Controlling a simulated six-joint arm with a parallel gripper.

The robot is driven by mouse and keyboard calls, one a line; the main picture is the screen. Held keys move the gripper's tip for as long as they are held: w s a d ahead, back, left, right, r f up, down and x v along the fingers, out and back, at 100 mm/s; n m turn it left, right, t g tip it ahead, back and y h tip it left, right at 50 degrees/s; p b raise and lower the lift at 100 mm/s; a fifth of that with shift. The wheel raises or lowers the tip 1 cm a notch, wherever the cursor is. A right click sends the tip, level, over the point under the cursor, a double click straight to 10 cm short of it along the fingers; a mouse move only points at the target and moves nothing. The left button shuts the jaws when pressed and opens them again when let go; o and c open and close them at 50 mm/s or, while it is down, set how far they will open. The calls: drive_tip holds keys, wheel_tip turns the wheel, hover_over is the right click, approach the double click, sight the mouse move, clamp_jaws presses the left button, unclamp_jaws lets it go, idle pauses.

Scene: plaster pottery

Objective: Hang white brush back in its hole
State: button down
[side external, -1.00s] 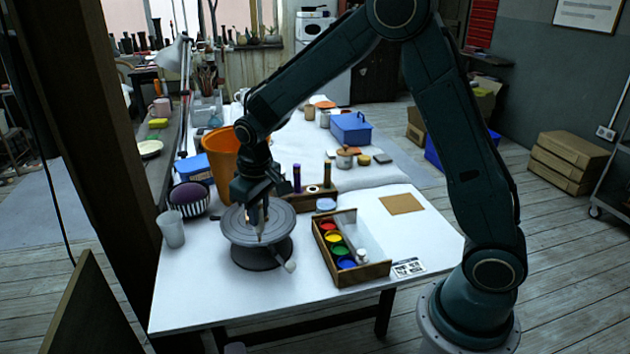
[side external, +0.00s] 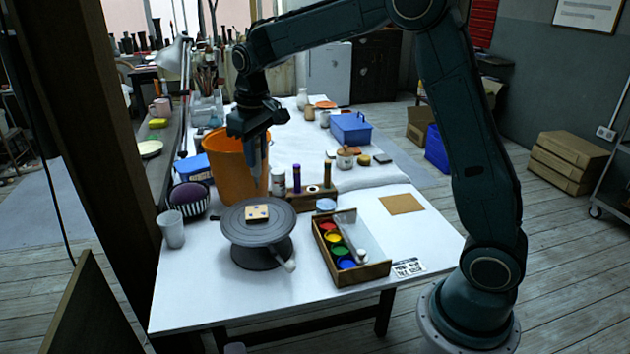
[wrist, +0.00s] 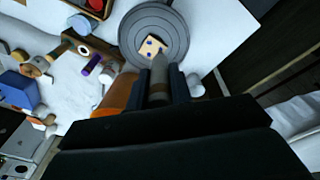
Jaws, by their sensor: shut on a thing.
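My gripper (side external: 256,152) is raised above and behind the grey turntable (side external: 233,224), in front of the orange bucket (side external: 230,165). It is shut on a pale grey, pointed brush (wrist: 160,75), tip outward in the wrist view. In the side view the fingers mostly hide it. The wooden brush rack (side external: 318,201) stands behind the turntable, right of my gripper. A purple brush (side external: 297,178) and an olive brush (side external: 327,174) stand in it, with a pale-ringed hole (side external: 312,189) between them. A small tile (side external: 257,214) with dark blue dots lies on the turntable.
A wooden paint box (side external: 362,271) with several colours sits right of the turntable. A white can (side external: 279,183) stands left of the rack. The table's right front is mostly clear.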

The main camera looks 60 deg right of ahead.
drive_tip(key=w+d, duration=0.4)
drive_tip(key=d, duration=0.9)
hover_over(314, 191)
wheel_tip(314, 191, down, 12)
drive_tip(key=shift+d+r, duration=0.15)
drive_tip(key=shift+r, duration=0.1)
drive_tip(key=shift+f, duration=0.15)
drive_tip(key=shift+f, duration=1.7)
drive_tip(key=shift+f, duration=0.85)
drive_tip(key=shift+f, duration=0.7)
drive_tip(key=shift+f, duration=0.35)
drive_tip(key=shift+f, duration=0.35)
